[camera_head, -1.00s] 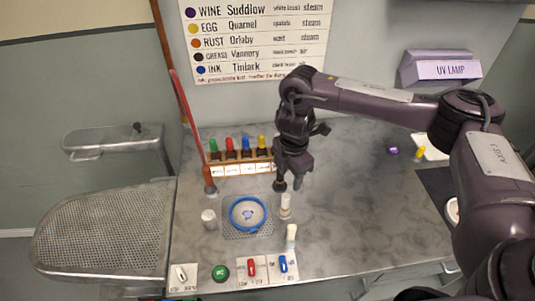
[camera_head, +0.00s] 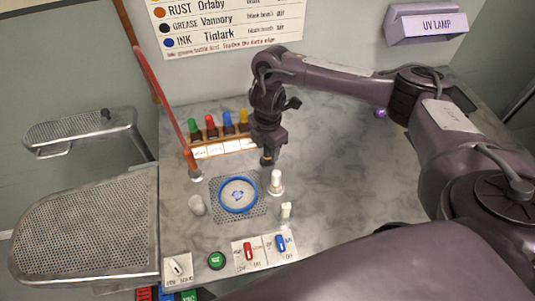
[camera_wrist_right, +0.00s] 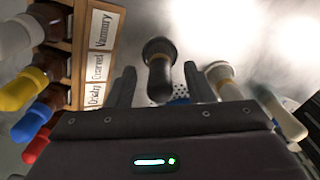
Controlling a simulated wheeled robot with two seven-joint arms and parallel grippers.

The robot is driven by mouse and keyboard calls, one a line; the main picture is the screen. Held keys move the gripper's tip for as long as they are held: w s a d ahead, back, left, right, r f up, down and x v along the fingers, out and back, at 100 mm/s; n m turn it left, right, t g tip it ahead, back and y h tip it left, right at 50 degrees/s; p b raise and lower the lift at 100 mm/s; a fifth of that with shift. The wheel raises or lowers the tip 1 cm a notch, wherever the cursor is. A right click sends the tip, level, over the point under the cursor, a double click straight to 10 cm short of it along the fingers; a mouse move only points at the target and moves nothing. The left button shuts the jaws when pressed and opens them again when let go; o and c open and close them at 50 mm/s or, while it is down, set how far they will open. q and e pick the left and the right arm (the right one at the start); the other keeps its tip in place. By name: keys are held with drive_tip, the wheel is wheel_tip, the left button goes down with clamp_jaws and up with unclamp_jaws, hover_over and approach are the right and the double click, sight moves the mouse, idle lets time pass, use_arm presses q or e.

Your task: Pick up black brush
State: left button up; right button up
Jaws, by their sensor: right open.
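The black brush (camera_wrist_right: 159,68) stands between the two spread fingers of my right gripper (camera_wrist_right: 160,88) in the right wrist view, its dark handle toward the camera and its round head away. In the head view my right gripper (camera_head: 268,146) points down over the table, just right of the bottle rack. Only a small part of the brush (camera_head: 266,160) shows below the fingertips there; the rest is hidden. The right gripper is open, and I cannot tell whether a finger touches the brush. My left gripper is not in view.
Close by are the bottle rack (camera_head: 224,147), a white-handled brush (camera_head: 276,183), another pale upright piece (camera_head: 286,210) and a blue-rimmed dish (camera_head: 238,195).

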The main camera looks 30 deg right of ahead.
drive_tip(key=shift+f, duration=0.5)
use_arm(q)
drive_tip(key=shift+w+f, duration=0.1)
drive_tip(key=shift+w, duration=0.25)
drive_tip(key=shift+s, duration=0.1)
use_arm(e)
drive_tip(key=c, duration=0.5)
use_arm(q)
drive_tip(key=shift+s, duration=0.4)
use_arm(e)
clamp_jaws()
drive_tip(key=shift+r, duration=0.2)
use_arm(q)
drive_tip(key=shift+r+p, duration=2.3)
drive_tip(key=shift+p, duration=0.05)
use_arm(e)
wheel_tip(320, 180, up, 20)
drive_tip(key=shift+f, duration=0.15)
